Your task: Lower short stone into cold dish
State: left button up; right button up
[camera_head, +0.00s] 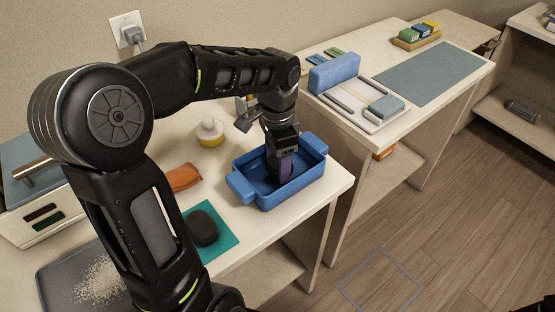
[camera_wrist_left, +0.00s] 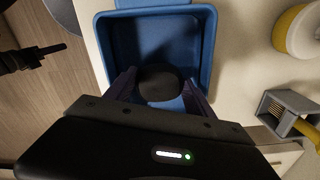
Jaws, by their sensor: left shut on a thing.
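The cold dish (camera_head: 240,189) is a blue rectangular tray with handles near the right edge of the table; it fills the top of the left wrist view (camera_wrist_left: 205,50). My left gripper (camera_head: 282,172) points down into the dish. In the left wrist view its fingers are shut on a dark, rounded short stone (camera_wrist_left: 158,84), held within the dish's outline. I cannot tell whether the stone touches the dish floor. In the head view the stone is mostly hidden by the fingers. A dark part, perhaps of my right gripper (camera_wrist_left: 35,55), shows at the left wrist view's edge.
Another dark stone (camera_head: 203,228) lies on a teal mat (camera_head: 222,240) left of the dish. A yellow-and-white jar (camera_head: 210,132) and an orange item (camera_head: 184,177) stand behind. A second table with a blue box (camera_head: 334,71) is to the right.

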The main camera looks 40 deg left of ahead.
pick_arm(q)
jog(key=shift+f+b, duration=0.7)
jog(key=shift+f, duration=0.3)
dwell(0.5)
jog(key=o, duration=1.7)
jog(key=shift+c, duration=0.2)
notch_tip(320, 180, up, 8)
jog(key=shift+f, duration=0.1)
